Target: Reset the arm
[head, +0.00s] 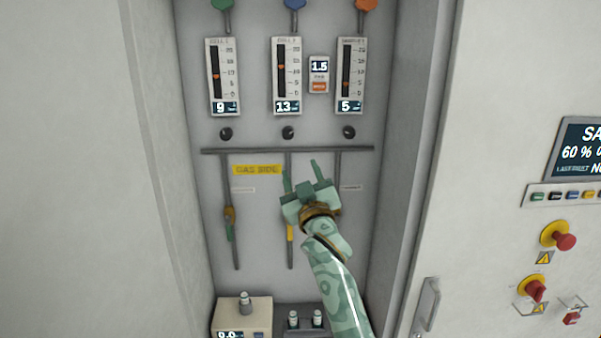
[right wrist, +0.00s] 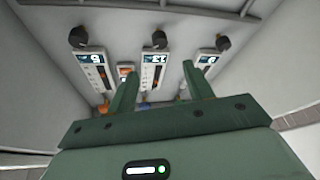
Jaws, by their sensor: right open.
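My right arm reaches up from the bottom of the head view into an open grey cabinet bay. My right gripper (head: 301,172) is open and empty, its two green fingers pointing up toward the back panel, below the middle knob (head: 288,132). In the right wrist view the open fingers (right wrist: 157,85) show apart with nothing between them, and the gauges and knobs lie beyond them, upside down. The gripper and forearm cover part of the middle and right pipes. My left gripper is in neither view.
Three flow gauges read 9 (head: 223,77), 13 (head: 286,75) and 5 (head: 349,76). A horizontal pipe (head: 230,151) and yellow label (head: 257,170) lie beside the gripper. A beige box (head: 240,319) stands below. Bay walls flank the arm; a red emergency button (head: 565,242) is at right.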

